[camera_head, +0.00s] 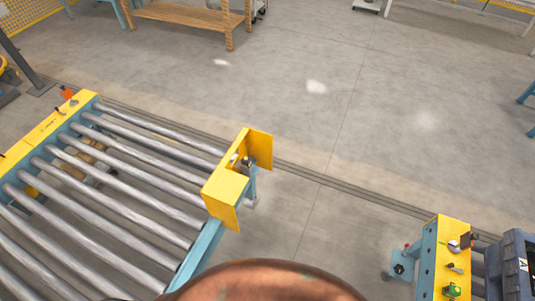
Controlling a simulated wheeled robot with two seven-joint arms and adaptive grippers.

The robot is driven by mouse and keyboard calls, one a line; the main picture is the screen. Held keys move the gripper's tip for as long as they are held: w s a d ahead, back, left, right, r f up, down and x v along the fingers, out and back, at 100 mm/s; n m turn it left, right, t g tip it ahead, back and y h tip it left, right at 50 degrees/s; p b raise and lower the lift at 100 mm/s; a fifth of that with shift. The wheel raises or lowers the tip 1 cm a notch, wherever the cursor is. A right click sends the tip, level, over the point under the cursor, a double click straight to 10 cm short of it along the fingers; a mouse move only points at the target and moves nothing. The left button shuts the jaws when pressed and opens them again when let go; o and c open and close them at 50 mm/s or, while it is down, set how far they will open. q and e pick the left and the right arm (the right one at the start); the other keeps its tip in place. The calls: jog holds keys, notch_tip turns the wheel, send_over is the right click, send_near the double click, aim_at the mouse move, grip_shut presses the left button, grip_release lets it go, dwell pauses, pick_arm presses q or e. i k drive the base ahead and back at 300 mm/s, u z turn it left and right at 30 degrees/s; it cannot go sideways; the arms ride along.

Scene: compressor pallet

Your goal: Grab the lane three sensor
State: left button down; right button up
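A small dark device (246,164), which looks like a sensor, sits inside a yellow bracket (226,188) at the right end of a roller conveyor. More small fittings show on a yellow rail at the lower right: a grey one (453,246) and a green one (452,290). I cannot read any lane number, so I cannot tell which is the lane three sensor. Neither of my grippers is in view.
The roller conveyor (120,170) fills the left, with a yellow side rail (45,130). A blue frame with the yellow rail (448,230) stands at the lower right beside a dark grey object (516,265). A wooden-shelved bench (190,16) is far back. The floor between is clear.

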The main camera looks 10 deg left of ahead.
aim_at(246, 164)
jog(key=z, duration=0.05)
jog(key=i, duration=0.65)
jog(key=u, duration=0.75)
jog(key=i, duration=0.55)
jog(key=u, duration=0.55)
